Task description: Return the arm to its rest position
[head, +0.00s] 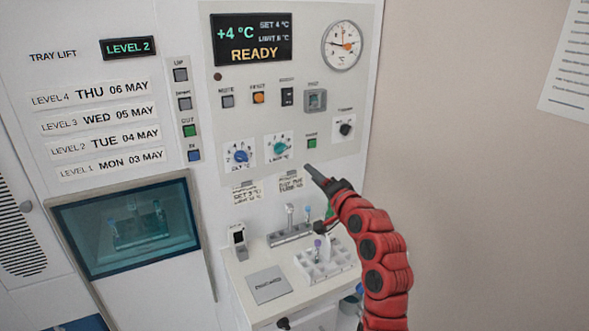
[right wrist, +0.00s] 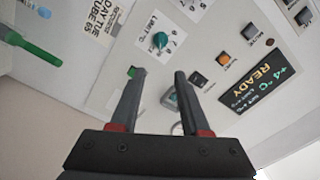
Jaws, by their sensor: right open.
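My right arm is red and comes up from the lower right in the head view. My right gripper (head: 314,196) is raised in front of the lower right of the control panel (head: 208,68). In the right wrist view the right gripper (right wrist: 160,78) has its two dark fingers apart with nothing between them. The panel's buttons and the teal dial (right wrist: 160,40) show beyond the fingertips. My left gripper is not in view.
Below the panel is a counter with a white rack (head: 325,262) holding a purple-capped tube, a grey tube holder (head: 290,235) and a grey plate (head: 269,284). A green tube (right wrist: 30,44) shows at left in the wrist view.

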